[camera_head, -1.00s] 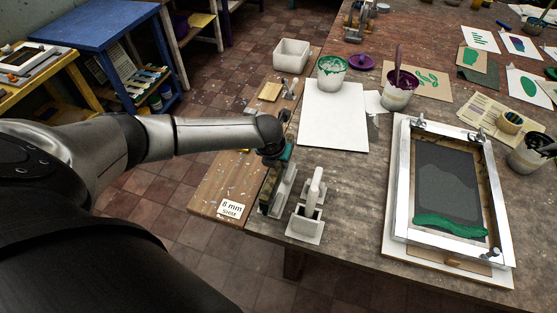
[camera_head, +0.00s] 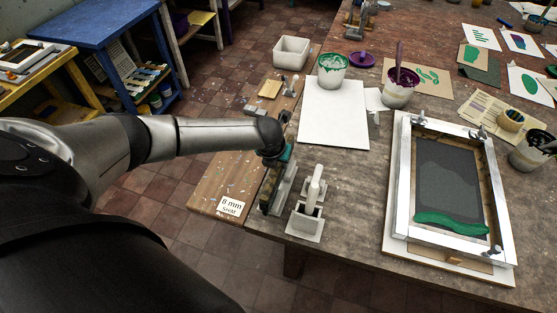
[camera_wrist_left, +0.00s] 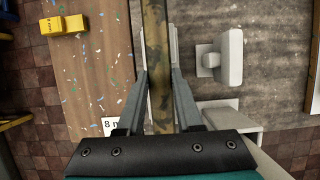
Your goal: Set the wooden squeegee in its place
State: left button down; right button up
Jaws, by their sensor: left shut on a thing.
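My left gripper (camera_head: 274,160) points down at the table's left edge and is shut on the wooden squeegee (camera_head: 268,190). In the left wrist view the squeegee (camera_wrist_left: 157,45) is a long, mottled brown-green bar between the two fingers (camera_wrist_left: 160,85). A pale grey holder-like piece (camera_head: 286,185) is close along its right side. The arm and gripper hide its upper end, and I cannot tell whether its lower edge touches anything. My right gripper is not in view.
A white stand with an upright handle (camera_head: 307,213) is just right of the squeegee. A wooden board (camera_head: 205,190) with an "8 mm" label lies left.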

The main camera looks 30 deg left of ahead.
pick_arm(q)
jog(key=shift+f+b, duration=0.85)
jog(key=shift+f, duration=0.45)
jog(key=c, duration=0.5)
grip_release()
jog(key=p+v, duration=0.1)
jog(key=v, duration=1.4)
jog(key=shift+r+p, duration=0.2)
jog(key=shift+p, duration=0.15)
